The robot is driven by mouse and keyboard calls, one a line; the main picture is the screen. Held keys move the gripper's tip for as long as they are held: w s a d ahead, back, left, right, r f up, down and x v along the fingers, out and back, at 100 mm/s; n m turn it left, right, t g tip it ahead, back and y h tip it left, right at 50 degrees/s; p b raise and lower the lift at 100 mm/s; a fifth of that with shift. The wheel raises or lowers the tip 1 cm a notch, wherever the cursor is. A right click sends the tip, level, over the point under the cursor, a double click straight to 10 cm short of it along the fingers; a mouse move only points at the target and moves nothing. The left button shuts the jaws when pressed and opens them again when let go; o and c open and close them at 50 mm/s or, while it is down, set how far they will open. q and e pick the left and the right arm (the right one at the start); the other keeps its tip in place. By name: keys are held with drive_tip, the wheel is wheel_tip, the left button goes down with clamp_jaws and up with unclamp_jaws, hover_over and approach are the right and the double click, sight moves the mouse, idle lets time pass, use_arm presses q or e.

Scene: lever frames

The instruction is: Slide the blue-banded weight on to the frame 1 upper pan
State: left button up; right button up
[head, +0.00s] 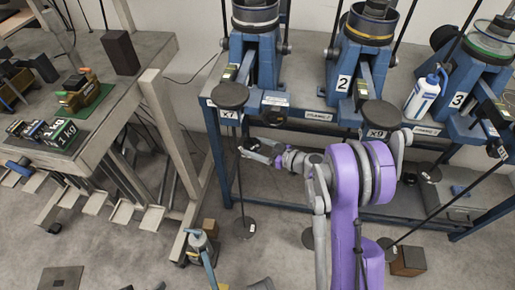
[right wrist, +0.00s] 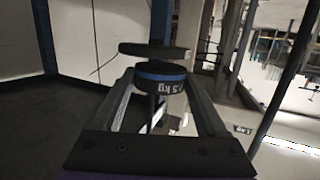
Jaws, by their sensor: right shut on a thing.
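The blue-banded weight (right wrist: 160,78) is a short dark cylinder with 5 kg lettering that looks inverted in the right wrist view. My right gripper (right wrist: 160,88) is shut on it, a finger on each side. In the head view my right gripper (head: 251,150) is beside a hanging rod, below the dark round upper pan (head: 231,95) marked X7 on the leftmost blue frame (head: 255,60). The weight is not clear there. A dark disc (right wrist: 155,51) shows just above the weight in the wrist view; I cannot tell whether they touch. My left gripper is not in view.
Frames 2 (head: 362,55) and 3 (head: 475,70) stand to the right. A second round pan (head: 379,114) is marked X9. A white bottle (head: 422,97) stands between frames. A low disc (head: 243,228) is below the rod. A table (head: 115,85) with several weights stands left.

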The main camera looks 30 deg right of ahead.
drive_tip(key=shift+w+a, duration=0.2)
drive_tip(key=shift+w, duration=0.95)
idle(0.4)
drive_tip(key=shift+f, duration=0.45)
idle(0.6)
drive_tip(key=o, duration=1.6)
drive_tip(key=shift+c, duration=0.2)
drive_tip(key=v, duration=0.7)
drive_tip(key=shift+f, duration=0.1)
